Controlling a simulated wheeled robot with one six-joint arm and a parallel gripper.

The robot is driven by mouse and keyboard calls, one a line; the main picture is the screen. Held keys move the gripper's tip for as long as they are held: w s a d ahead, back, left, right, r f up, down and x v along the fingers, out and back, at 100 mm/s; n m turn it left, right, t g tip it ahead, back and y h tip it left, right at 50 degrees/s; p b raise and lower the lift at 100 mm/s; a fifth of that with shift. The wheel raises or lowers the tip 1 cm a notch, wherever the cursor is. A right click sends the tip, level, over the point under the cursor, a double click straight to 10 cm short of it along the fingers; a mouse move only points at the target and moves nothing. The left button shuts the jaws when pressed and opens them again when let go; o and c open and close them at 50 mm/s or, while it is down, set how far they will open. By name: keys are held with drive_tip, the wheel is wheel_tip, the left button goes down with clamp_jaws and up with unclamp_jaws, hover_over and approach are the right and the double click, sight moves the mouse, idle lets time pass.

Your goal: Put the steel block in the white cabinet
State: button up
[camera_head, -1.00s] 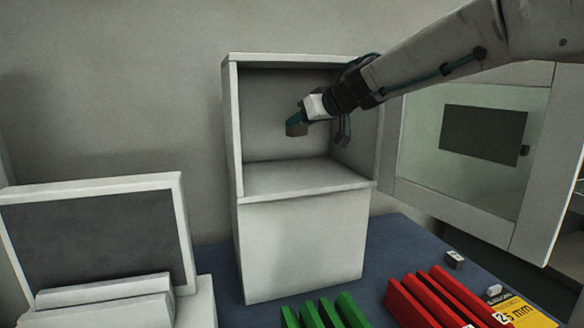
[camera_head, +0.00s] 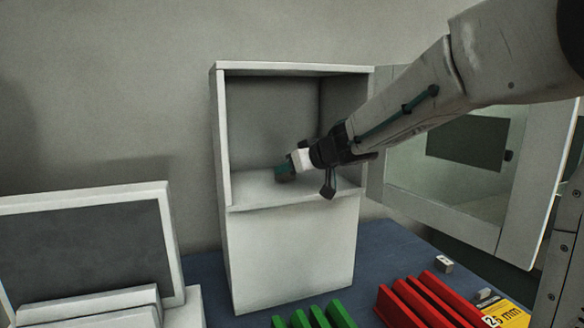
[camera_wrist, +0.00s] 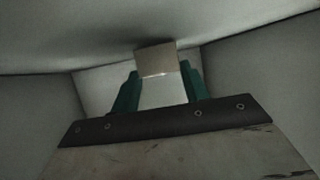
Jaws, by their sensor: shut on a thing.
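The white cabinet (camera_head: 290,255) stands upright on the blue table, with an open upper compartment. My gripper (camera_head: 285,171) reaches into that compartment from the right, low over its floor. In the wrist view, my gripper's teal fingers (camera_wrist: 159,85) are shut on the steel block (camera_wrist: 156,60), a small grey-brown block between their tips.
Green bars (camera_head: 318,317) and red bars (camera_head: 425,300) lie in front of the cabinet. A small metal block (camera_head: 443,264) sits on the table at right. A grey panel with a white frame (camera_head: 165,190) stands at left. A glazed door (camera_head: 475,150) is at right.

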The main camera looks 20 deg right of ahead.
drive_tip(key=shift+f, duration=0.1)
drive_tip(key=o, duration=1.1)
drive_tip(key=shift+s+r, duration=0.1)
drive_tip(key=shift+r, duration=0.15)
drive_tip(key=v, duration=1.1)
drive_tip(key=shift+s+d, duration=0.2)
drive_tip(key=shift+s, duration=0.1)
drive_tip(key=shift+r, duration=0.1)
